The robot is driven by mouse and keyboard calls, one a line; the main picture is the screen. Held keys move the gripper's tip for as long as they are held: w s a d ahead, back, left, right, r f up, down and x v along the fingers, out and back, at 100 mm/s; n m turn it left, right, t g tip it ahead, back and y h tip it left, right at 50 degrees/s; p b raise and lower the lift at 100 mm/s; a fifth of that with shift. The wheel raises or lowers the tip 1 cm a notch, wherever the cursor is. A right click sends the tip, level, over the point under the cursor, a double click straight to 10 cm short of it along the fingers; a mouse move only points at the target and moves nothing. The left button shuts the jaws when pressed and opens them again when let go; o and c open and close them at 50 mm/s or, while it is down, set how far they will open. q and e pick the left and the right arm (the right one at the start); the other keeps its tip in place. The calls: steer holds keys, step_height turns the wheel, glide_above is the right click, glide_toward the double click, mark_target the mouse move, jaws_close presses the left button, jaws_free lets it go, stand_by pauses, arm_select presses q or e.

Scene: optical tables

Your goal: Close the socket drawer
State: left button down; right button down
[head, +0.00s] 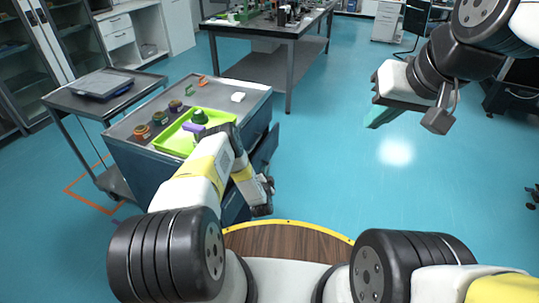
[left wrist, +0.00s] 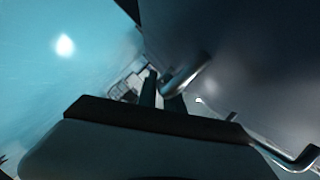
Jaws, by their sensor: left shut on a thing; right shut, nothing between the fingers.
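The dark blue tool cabinet (head: 134,172) stands left of centre in the head view. A dark blue drawer front (head: 266,150) stands out from its right side, partly behind my left arm; I cannot read which drawer it is. In the left wrist view, my left gripper (left wrist: 162,92) is shut on a curved metal drawer handle (left wrist: 187,76) on a dark panel. In the head view its fingertips are hidden by the arm. My right gripper (head: 382,116) is shut and empty, raised over open floor at the right, far from the cabinet.
A lime-green tray (head: 164,145) and several small jars sit on the cabinet top. A grey cart (head: 122,96) stands to its left and a workbench (head: 292,32) behind. A second handle (left wrist: 297,163) shows in the left wrist view.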

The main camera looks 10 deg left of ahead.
mark_target(256, 171)
stand_by(0.3)
arm_select(q)
steer(key=shift+w+a, duration=0.2)
steer(key=shift+a, duration=0.55)
steer(key=shift+w+a, duration=0.15)
steer(key=shift+a, duration=0.55)
steer(key=shift+w+a, duration=0.2)
steer(key=shift+a, duration=0.55)
steer(key=c, duration=1.5)
jaws_free()
steer(key=shift+a, duration=0.1)
steer(key=shift+s, duration=0.1)
steer(key=v, duration=0.7)
steer(key=shift+s+r, duration=0.1)
steer(key=shift+s, duration=0.2)
steer(key=shift+s, duration=0.1)
